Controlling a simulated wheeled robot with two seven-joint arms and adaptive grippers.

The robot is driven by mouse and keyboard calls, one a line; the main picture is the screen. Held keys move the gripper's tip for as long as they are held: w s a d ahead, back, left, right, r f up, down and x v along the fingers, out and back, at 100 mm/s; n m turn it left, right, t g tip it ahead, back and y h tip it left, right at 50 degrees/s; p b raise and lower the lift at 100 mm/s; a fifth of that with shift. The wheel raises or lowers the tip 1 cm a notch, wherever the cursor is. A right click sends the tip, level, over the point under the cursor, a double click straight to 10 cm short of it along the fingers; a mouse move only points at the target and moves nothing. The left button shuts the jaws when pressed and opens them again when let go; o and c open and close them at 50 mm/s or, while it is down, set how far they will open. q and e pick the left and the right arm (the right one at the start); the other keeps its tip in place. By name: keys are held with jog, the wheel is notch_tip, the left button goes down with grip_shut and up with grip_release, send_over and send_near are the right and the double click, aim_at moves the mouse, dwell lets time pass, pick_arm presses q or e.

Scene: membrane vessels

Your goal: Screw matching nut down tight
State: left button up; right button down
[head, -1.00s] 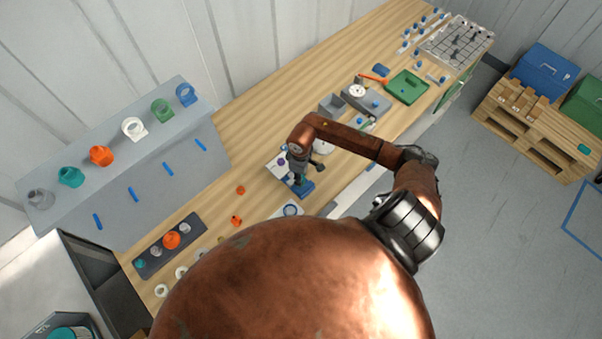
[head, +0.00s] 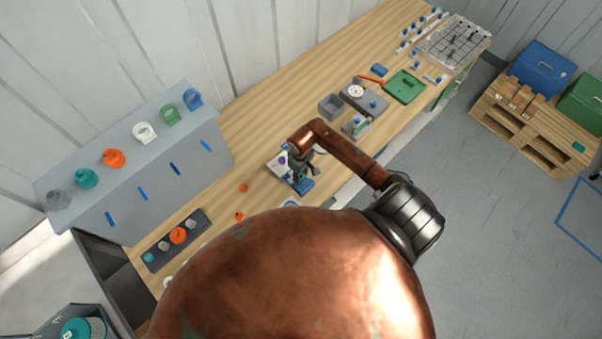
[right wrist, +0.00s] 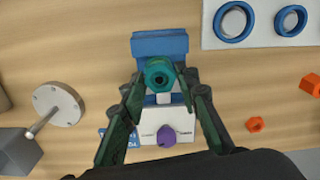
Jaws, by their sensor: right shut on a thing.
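In the right wrist view, a teal nut (right wrist: 160,75) with a hole in its middle sits between the fingertips of my right gripper (right wrist: 162,80). The gripper is shut on it. The nut is right at a blue block (right wrist: 160,43) joined to a pale base with a purple knob (right wrist: 167,136). The thread under the nut is hidden, so I cannot tell how far down it sits. In the head view, my right gripper (head: 300,172) points down at the same blue-and-white fixture (head: 304,187). My left gripper is not in view.
Loose orange nuts (right wrist: 255,124) lie right of the fixture. A white plate with blue rings (right wrist: 262,22) lies at upper right. A metal flange with a rod (right wrist: 58,104) stands at left. In the head view, a dark tray (head: 177,239) and a rack of coloured rings (head: 130,175) stand at left.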

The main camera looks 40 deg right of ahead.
jog(key=shift+s, duration=0.1)
jog(key=c, duration=1.4)
grip_release()
notch_tip(320, 180, up, 4)
jog(key=shift+f, duration=0.15)
jog(key=shift+r, duration=0.4)
